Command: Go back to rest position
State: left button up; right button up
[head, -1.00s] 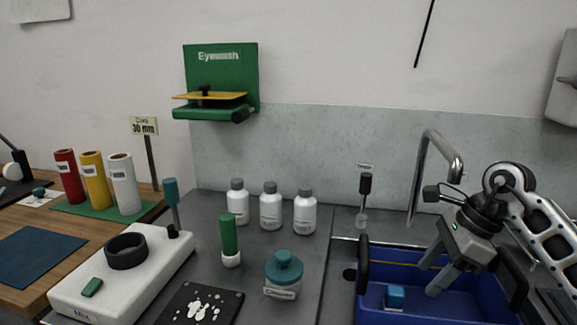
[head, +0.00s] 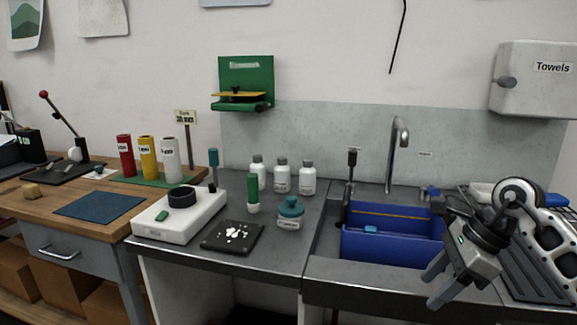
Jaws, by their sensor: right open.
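My right gripper (head: 437,288) is open and empty, with its two fingers apart and pointing down and to the left. It is in front of the sink counter's front edge, to the right of the middle in the head view. It partly covers the right end of the blue bin (head: 385,247) that sits in the sink. A small blue block (head: 371,229) shows inside the bin, apart from the gripper. My left gripper is not in view.
The counter (head: 277,262) holds a white device (head: 180,216), a dark tray with white pieces (head: 233,236), a teal-lidded jar (head: 290,214) and white bottles (head: 282,177). A faucet (head: 396,150) stands behind the sink. A wooden table (head: 37,210) is at left. A towel dispenser (head: 535,80) hangs at right.

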jog(key=s+a+f+m+t+y, duration=0.1)
jog(key=s+a+m+y, duration=0.15)
jog(key=a+y, duration=0.5)
jog(key=s+a+f+m+t+y, duration=0.1)
jog(key=a+m+y, duration=0.3)
jog(key=a, duration=0.6)
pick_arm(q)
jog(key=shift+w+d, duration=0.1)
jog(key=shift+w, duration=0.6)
pick_arm(e)
jog(key=s+d+f+n+t+h, duration=0.3)
jog(key=s+f+n+h, duration=0.3)
jog(key=f+n, duration=0.5)
jog(key=s+d+f+n+t+h, duration=0.3)
jog(key=s+f+n+h, duration=0.4)
jog(key=n, duration=1.2)
notch_tip(320, 180, down, 4)
jog(key=shift+s+d+f+t, duration=0.15)
jog(key=shift+s+t, duration=0.35)
jog(key=shift+s, duration=0.55)
jog(key=shift+h, duration=0.35)
